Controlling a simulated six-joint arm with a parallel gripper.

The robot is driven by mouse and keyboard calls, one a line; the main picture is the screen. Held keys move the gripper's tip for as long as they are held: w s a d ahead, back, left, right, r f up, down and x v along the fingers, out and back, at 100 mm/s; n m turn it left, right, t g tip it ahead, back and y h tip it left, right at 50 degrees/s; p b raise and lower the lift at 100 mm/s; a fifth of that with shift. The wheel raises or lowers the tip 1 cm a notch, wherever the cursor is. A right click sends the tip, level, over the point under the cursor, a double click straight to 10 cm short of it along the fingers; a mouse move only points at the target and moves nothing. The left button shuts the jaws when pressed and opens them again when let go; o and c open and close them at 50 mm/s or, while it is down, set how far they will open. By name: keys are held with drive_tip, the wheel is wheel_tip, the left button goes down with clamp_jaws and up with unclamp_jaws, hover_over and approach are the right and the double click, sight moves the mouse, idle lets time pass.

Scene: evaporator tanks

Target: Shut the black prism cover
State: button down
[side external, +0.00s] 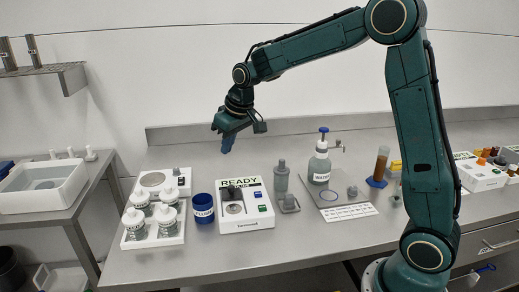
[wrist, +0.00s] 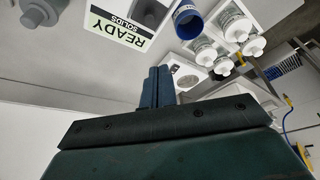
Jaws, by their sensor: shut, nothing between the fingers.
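A white instrument (side external: 258,219) with a READY label stands on the steel bench, in the middle of the side view. Its black prism cover (side external: 231,193) appears raised behind a small round metal prism spot (side external: 234,209). In the wrist view, the instrument (wrist: 104,41) is at the top, with the dark cover (wrist: 150,12) partly cut off by the frame edge. My gripper (side external: 227,146) is above and behind the instrument, apart from it, its blue fingers pointing down. In the wrist view, the fingers (wrist: 158,73) are together and empty.
A blue cup (side external: 203,209) stands left of the instrument, beside a white tray (side external: 152,243) of capped jars. A white balance-like device (side external: 163,182) is behind them.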

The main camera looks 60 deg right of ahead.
drive_tip(key=w+f, duration=0.1)
drive_tip(key=w+d+f, duration=0.1)
drive_tip(key=w, duration=0.1)
drive_tip(key=shift+f, duration=0.4)
drive_tip(key=shift+f, duration=0.1)
approach(223, 190)
drive_tip(key=shift+w+f, duration=2.35)
drive_tip(key=shift+w, duration=0.2)
drive_tip(key=shift+s+f, duration=0.1)
drive_tip(key=shift+s, duration=1.5)
drive_tip(key=shift+s+a, duration=2.25)
drive_tip(key=shift+s, duration=0.1)
